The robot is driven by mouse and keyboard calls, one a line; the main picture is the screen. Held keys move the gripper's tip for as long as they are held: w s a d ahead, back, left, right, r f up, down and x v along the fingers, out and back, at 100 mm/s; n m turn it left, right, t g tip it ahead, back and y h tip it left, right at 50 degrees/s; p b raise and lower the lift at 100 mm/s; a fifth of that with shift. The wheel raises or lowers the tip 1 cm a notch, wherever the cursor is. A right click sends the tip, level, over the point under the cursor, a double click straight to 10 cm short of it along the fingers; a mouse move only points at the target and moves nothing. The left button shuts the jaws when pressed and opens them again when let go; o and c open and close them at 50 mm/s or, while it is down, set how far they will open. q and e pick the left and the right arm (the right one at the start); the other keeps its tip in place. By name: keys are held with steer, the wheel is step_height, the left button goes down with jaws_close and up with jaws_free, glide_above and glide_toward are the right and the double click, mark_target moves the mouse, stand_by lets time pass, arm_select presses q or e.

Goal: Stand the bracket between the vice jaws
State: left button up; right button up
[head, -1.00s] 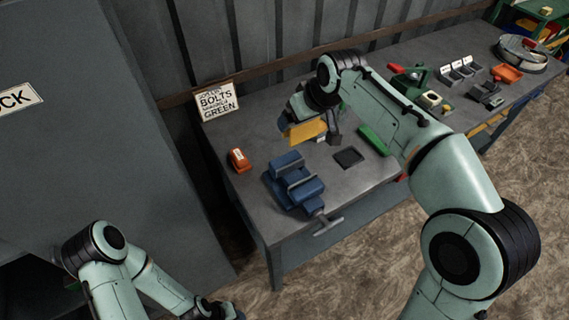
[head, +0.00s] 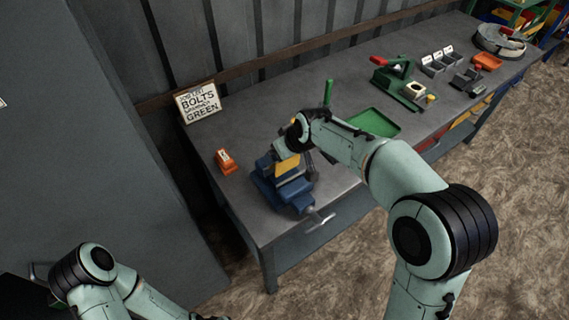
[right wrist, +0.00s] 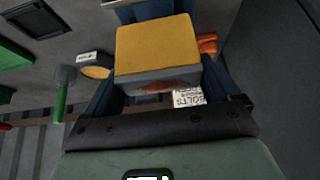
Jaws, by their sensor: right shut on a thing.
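The bracket (head: 287,164) shows as a yellow plate in the head view, above the blue vice (head: 268,190) on the bench. My right gripper (head: 293,152) is shut on it; the wrist hides part of the grip. In the right wrist view the bracket (right wrist: 155,48) has a yellow face and a grey edge with a reddish patch, between the two fingers. A blue part of the vice (right wrist: 140,12) shows beyond it. I cannot tell whether the bracket touches the jaws. My left arm is at the lower left; its gripper is cut off by the frame.
An orange item (head: 225,160) sits left of the vice, and a sign (head: 198,102) stands behind. A green tray (head: 372,123) and an upright green handle (head: 328,93) are right of the vice. A green tool (head: 403,85) and small bins (head: 438,62) stand farther right.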

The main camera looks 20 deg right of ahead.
mark_target(287, 163)
step_height(287, 163, down, 5)
steer(key=shift+f+b, duration=0.1)
steer(key=shift+b, duration=0.2)
steer(key=shift+w, duration=0.1)
steer(key=shift+f, duration=0.15)
steer(key=o, duration=1.3)
steer(key=shift+s+r, duration=0.2)
steer(key=shift+r, duration=0.35)
steer(key=v, duration=1.1)
steer(key=shift+p, duration=0.4)
steer(key=shift+s+d, duration=0.1)
steer(key=shift+s, duration=0.1)
